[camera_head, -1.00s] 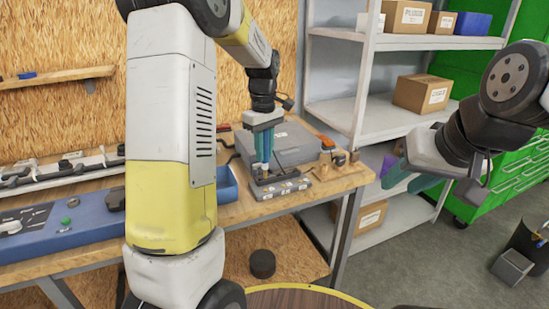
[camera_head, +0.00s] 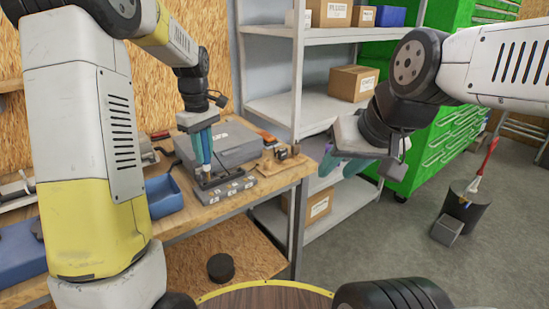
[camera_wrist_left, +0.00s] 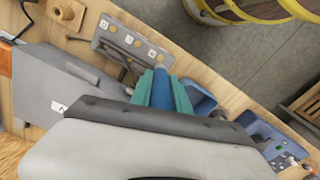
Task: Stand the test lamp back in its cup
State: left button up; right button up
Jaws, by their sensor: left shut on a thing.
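My left gripper (camera_head: 203,150) points down over the workbench. Its teal fingers are shut on a blue cylinder, apparently the test lamp's handle (camera_wrist_left: 160,88). The handle shows between the fingers in both views; its lower end is hard to make out. The fingertips are just behind a grey strip (camera_head: 228,190) with labelled round spots, which also shows in the left wrist view (camera_wrist_left: 130,42). I cannot tell which spot or holder is the lamp's cup, nor whether the lamp touches anything below. My right gripper (camera_head: 342,165) is open and empty, in the air before the shelves.
A grey case (camera_head: 225,143) lies behind the left gripper on the workbench. A blue tray (camera_head: 163,196) is to its left, and a wooden block (camera_head: 272,158) to its right. A shelf rack (camera_head: 300,110) stands beyond. A dark bin (camera_head: 464,212) stands on open floor at right.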

pick_arm(q)
jog(key=shift+r, duration=0.1)
dwell(0.5)
jog(key=shift+r, duration=0.75)
jog(key=w+d, duration=1.5)
jog(key=d, duration=0.3)
jog(key=shift+f, duration=0.1)
jog(key=shift+f, duration=1.75)
jog(key=shift+f, duration=0.15)
